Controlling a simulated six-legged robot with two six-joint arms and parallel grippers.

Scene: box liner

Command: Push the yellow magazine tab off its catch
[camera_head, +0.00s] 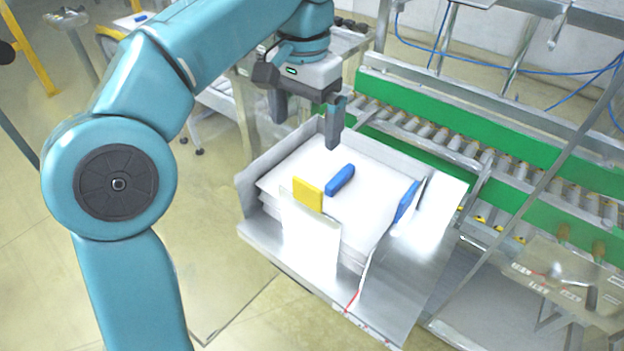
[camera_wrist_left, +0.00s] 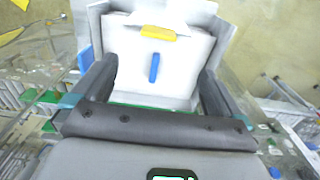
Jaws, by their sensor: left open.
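The yellow tab (camera_head: 307,195) stands upright at the front edge of a magazine (camera_head: 255,232) holding a stack of white sheets (camera_head: 300,165). A pale upright plate (camera_head: 311,245) is just below it. In the left wrist view the yellow tab (camera_wrist_left: 158,33) lies across the far edge of the stack. My left gripper (camera_head: 307,118) is open and empty above the back of the stack, apart from the tab. Its two fingers also show in the left wrist view (camera_wrist_left: 157,88), spread wide. My right gripper is not in view.
A blue piece (camera_head: 340,180) lies over the sheets between gripper and tab. Another blue piece (camera_head: 405,201) is at the magazine's right side. A roller conveyor with green rails (camera_head: 475,115) runs behind and right. Open floor (camera_head: 215,250) is on the left.

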